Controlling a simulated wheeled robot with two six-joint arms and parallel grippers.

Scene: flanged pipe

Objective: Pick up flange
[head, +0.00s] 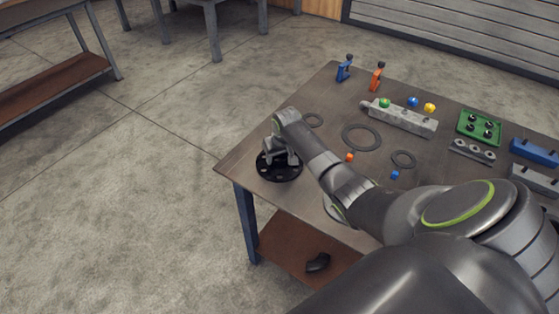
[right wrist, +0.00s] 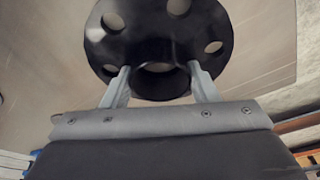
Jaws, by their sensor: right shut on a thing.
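The black flange (head: 279,172) is a round disc with bolt holes and a raised hub, near the left corner of the table. My right gripper (head: 287,158) reaches down over it from above. In the right wrist view the flange (right wrist: 158,25) fills the top middle, and the two fingers of my right gripper (right wrist: 160,78) are shut on its hub, one on each side. I cannot tell whether the flange touches the table. My left gripper is in neither view.
A grey bar with coloured knobs (head: 400,117) and a green tray (head: 479,125) stand farther right. A black elbow (head: 318,262) lies on the lower shelf.

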